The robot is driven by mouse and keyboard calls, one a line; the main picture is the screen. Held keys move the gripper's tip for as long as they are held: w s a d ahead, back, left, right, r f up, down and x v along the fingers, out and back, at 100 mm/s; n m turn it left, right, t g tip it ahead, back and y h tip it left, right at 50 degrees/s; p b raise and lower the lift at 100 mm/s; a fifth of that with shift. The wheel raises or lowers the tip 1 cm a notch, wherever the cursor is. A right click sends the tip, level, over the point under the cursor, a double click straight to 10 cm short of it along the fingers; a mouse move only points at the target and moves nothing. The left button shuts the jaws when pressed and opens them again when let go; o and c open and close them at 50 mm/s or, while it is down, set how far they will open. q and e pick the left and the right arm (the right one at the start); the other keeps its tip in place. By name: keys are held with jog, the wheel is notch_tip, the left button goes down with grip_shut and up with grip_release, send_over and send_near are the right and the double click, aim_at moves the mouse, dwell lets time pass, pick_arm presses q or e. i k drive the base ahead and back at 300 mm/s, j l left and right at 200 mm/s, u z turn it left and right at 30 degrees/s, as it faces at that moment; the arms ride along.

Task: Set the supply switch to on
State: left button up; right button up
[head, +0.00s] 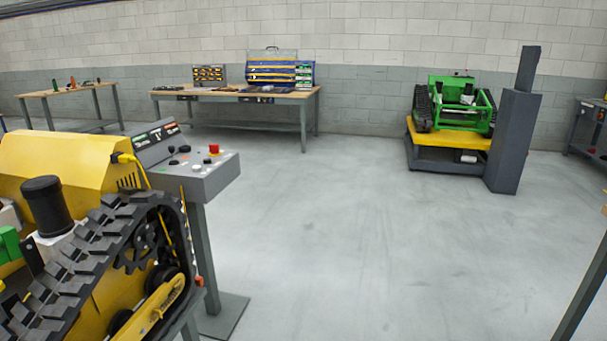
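A grey control console (215,178) stands on a post at the left, just behind a yellow tracked carrier (55,165). Its sloped top has a red button (214,149), several black knobs and switches, and a white button (196,168). An upright panel with small displays (158,136) rises at its back left. I cannot tell which control is the supply switch, nor its position; the labels are too small to read. Neither of my grippers is in view.
The yellow carrier's black track (95,262) blocks the near left. A green tracked carrier (464,105) sits on a yellow-topped lift (450,139) beside a dark grey column (513,140). Workbenches (245,91) line the back wall. The middle floor is clear.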

aim_at(214, 149)
jog(key=i, duration=1.4)
jog(key=i+l+u, duration=0.2)
jog(key=i, duration=0.2)
jog(key=i+u, duration=0.15)
jog(key=i, duration=0.25)
jog(key=i+l+u, duration=0.2)
jog(key=i+l, duration=0.05)
jog(key=i, duration=0.1)
